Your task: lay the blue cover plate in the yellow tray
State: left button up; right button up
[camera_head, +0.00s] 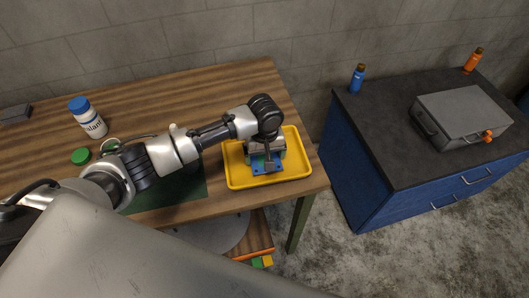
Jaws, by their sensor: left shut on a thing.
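The yellow tray (296,176) sits on the wooden table near its right end. The blue cover plate (258,167) shows inside the tray's outline, below my left gripper (268,164). My left gripper reaches in from the left, points down over the tray and is shut on the blue cover plate. The gripper hides part of the plate. I cannot tell whether the plate touches the tray floor. A grey metal part (279,143) shows behind the gripper, partly hidden. My right gripper is not in view.
A white bottle with a blue cap (90,120) and a green lid (81,156) stand at the left of the table. A dark green mat (184,189) lies under my left arm. A blue cabinet (352,165) with a grey case (459,112) stands right, across a gap.

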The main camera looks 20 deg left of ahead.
aim_at(264, 157)
pick_arm(q)
jog(key=o, duration=1.1)
notch_tip(264, 157, up, 12)
jog(key=shift+s, duration=0.1)
